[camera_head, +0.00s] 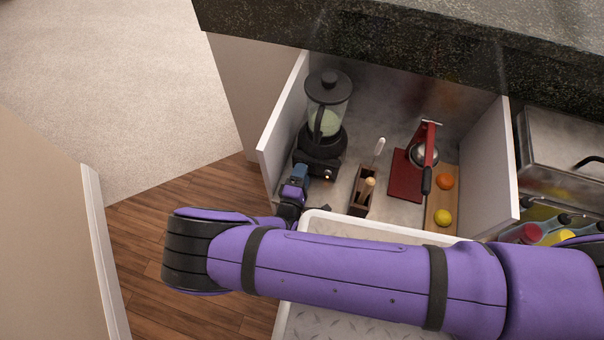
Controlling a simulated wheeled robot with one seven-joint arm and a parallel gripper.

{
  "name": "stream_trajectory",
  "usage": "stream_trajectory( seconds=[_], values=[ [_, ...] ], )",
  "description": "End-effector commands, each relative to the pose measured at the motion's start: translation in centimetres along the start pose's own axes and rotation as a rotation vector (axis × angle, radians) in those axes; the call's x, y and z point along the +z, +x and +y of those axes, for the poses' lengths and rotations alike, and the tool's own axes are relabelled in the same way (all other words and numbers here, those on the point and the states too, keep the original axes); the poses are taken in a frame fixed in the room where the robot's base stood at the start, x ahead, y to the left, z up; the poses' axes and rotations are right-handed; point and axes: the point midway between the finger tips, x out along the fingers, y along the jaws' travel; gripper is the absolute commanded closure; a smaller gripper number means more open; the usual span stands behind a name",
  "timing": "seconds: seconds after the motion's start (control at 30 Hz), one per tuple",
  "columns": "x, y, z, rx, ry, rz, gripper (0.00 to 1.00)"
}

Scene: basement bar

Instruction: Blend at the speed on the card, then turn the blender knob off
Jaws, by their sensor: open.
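The blender (326,118) stands upright at the left of the counter alcove, with a black lid, a clear jar holding something pale green, and a black base. I cannot make out a speed card.
A red press (407,174) stands right of a wooden holder (361,190) with bar tools. An orange (445,181) and a lemon (443,217) lie on a board. White side panels flank the alcove. Bottles (528,233) stand at the right. My purple arm crosses the foreground.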

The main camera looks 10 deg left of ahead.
Motion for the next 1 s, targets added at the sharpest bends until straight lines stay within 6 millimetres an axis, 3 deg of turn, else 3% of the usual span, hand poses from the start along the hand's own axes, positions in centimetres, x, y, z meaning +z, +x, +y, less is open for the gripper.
stream_trajectory(
  seconds=[0.4, 0.6, 1.0],
  values=[
    [-0.1, -7.0, 0.0, -0.001, 0.0, 0.003, 0.39],
    [-0.1, -9.6, 0.0, -0.001, 0.0, 0.003, 0.39],
    [0.0, -10.5, 0.0, -0.001, 0.0, 0.001, 0.39]
  ],
)
